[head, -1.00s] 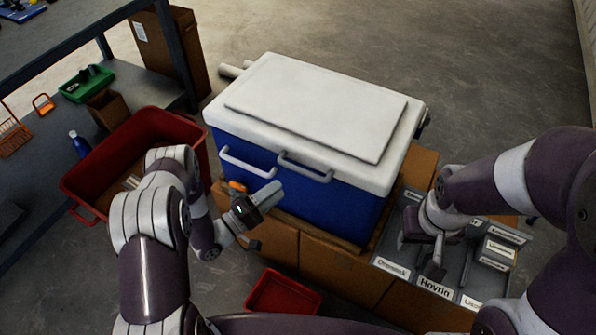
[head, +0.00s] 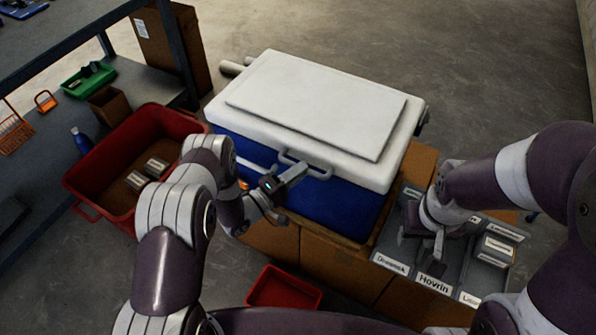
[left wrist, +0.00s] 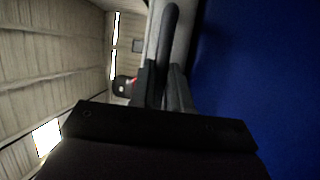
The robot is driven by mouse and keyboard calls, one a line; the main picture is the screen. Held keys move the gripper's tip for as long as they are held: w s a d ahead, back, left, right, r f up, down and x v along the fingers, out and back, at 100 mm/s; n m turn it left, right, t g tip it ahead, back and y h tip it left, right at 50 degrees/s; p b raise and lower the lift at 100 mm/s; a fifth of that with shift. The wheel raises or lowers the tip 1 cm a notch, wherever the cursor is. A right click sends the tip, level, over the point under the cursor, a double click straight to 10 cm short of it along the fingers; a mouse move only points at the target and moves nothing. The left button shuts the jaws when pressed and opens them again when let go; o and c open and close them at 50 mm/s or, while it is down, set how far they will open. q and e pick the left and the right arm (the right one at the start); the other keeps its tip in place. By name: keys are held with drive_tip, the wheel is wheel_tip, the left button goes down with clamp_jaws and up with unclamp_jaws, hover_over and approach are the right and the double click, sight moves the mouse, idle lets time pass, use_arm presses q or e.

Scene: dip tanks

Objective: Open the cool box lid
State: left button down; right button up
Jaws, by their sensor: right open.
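The cool box has a blue body (head: 335,212) and a white lid (head: 315,105) that lies flat and shut. A grey handle (head: 318,171) sits on the lid's front edge. My left gripper (head: 298,172) is at this handle, against the front of the box. In the left wrist view the grey handle bar (left wrist: 167,40) runs down to the fingers (left wrist: 164,85), beside the blue wall. I cannot tell whether the fingers grip it. My right gripper (head: 437,248) is open over the grey sorting tray, right of the box.
A red bin (head: 110,190) with small boxes stands at left. A small red tray (head: 283,289) is in front. The grey sorting tray (head: 400,247) with labelled compartments is at right. A shelf (head: 60,110) stands at the back left. Floor behind the box is clear.

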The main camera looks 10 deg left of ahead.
use_arm(q)
drive_tip(key=w+d+r+n+g+y+p, duration=0.1)
drive_tip(key=w+r+p, duration=0.3)
drive_tip(key=r+p, duration=0.5)
drive_tip(key=w+d+r+n+g+y+p, duration=0.1)
drive_tip(key=w+r+p, duration=0.4)
drive_tip(key=r+p, duration=0.5)
drive_tip(key=shift+d+r+g+y, duration=0.8)
drive_tip(key=shift+r+g, duration=0.2)
drive_tip(key=shift+r, duration=1.7)
drive_tip(key=c, duration=1.1)
unclamp_jaws()
drive_tip(key=shift+s+f, duration=0.1)
drive_tip(key=b+v, duration=0.3)
drive_tip(key=v, duration=0.9)
drive_tip(key=shift+s+a, duration=0.2)
drive_tip(key=shift+s, duration=0.05)
